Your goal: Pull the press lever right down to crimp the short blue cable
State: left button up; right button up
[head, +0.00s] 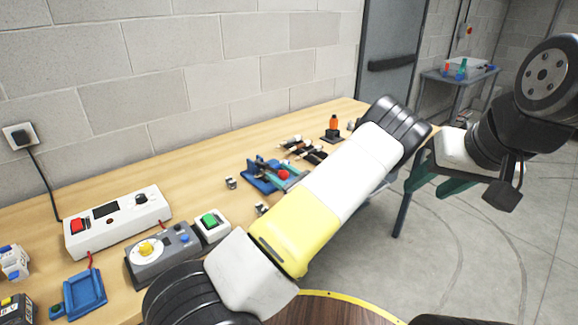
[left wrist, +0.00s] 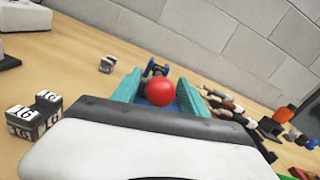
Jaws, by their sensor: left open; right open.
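The blue press (head: 258,182) stands on the wooden bench in the middle of the head view. Its lever ends in a red ball knob (head: 283,174), which also shows in the left wrist view (left wrist: 160,91). My left gripper (left wrist: 158,92) is open, with one teal finger on each side of the red knob. I cannot tell whether they touch it. In the head view my left arm hides most of that gripper. My right gripper (head: 440,182) is open and empty, off the bench's right end. I cannot make out the short blue cable.
Several dark cables (head: 303,149) lie behind the press. A small metal block (head: 231,183) is left of it. A green-button box (head: 211,224), a grey dial box (head: 160,254) and a white control box (head: 118,220) are further left. A marked block (left wrist: 34,117) is near my left gripper.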

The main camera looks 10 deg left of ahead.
pick_arm(q)
grip_shut()
dwell(1.3)
